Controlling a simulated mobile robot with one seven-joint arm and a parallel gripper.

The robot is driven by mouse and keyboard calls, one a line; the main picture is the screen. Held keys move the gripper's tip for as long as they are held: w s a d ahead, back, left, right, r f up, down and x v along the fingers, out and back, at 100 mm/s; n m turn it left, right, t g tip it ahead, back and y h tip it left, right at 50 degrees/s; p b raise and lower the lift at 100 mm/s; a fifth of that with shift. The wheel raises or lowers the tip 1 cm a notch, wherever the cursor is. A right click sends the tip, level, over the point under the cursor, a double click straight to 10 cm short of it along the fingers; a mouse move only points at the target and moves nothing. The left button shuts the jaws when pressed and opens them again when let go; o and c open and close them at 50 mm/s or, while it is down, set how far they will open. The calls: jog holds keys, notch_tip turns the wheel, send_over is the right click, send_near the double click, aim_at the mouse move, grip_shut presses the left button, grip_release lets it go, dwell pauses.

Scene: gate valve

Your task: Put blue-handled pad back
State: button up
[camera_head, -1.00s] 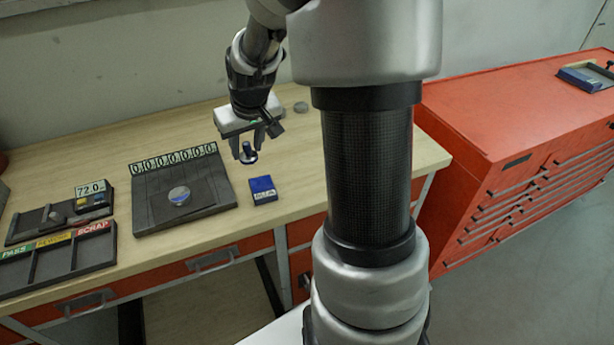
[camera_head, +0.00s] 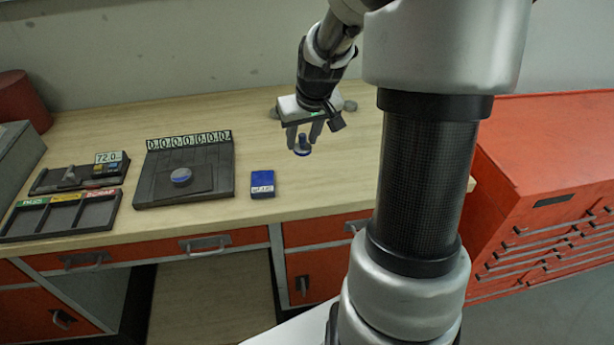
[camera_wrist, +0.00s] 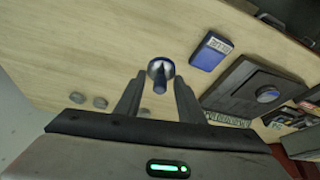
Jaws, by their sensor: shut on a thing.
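The blue-handled pad (camera_head: 302,150) is a small round disc with a dark blue handle on top. My gripper (camera_head: 303,138) is shut on its handle and holds it above the right part of the wooden bench. In the wrist view the pad (camera_wrist: 160,70) shows between the fingertips, its shiny round head outward. My gripper's fingers (camera_wrist: 158,97) stand on either side of it. No bench contact with the pad is visible.
A blue labelled box (camera_head: 262,184) lies near the bench's front edge. Left of it are a dark plate (camera_head: 150,190) bearing a disc, a labelled sorting tray (camera_head: 75,212) and a gauge block (camera_head: 80,176). A red drawer cabinet (camera_head: 550,140) stands right. The bench between has free room.

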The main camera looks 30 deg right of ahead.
notch_tip(320, 180, down, 10)
jog(key=shift+r+b, duration=0.1)
jog(key=shift+b, duration=0.2)
jog(key=o, duration=0.9)
jog(key=shift+o, duration=0.2)
jog(key=shift+r, duration=0.4)
jog(key=v, duration=1.1)
jog(key=shift+s+r+p, duration=0.15)
jog(key=shift+r+p, duration=0.1)
jog(key=shift+p, duration=0.2)
